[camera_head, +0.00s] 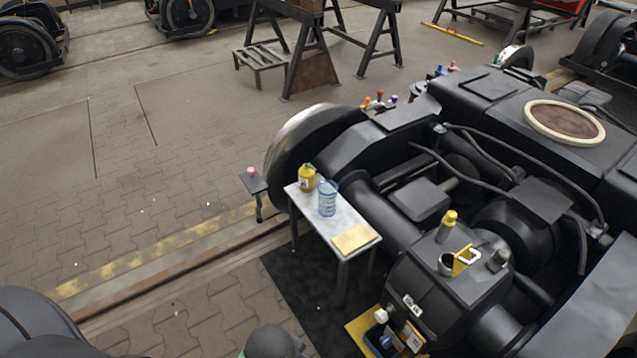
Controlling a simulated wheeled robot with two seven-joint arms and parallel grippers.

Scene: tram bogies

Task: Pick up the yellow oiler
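A yellow can-shaped oiler (306,179) with a dark top stands upright at the far left corner of a small light-topped table (330,220). A clear bluish cup or jug (328,199) stands just to its right and nearer to me. A yellow cloth or pad (355,239) lies flat at the table's near right end. Neither of my grippers is in view. Dark rounded parts at the lower left and bottom edge may be mine. Nothing hides the yellow oiler.
A large dark bogie (410,180) with a big wheel stands right behind the table. A yellow-capped item (449,219) sits on its near housing. A small dark stand (253,182) with a pink top is left of the table. Paved floor (150,200) at left is mostly clear.

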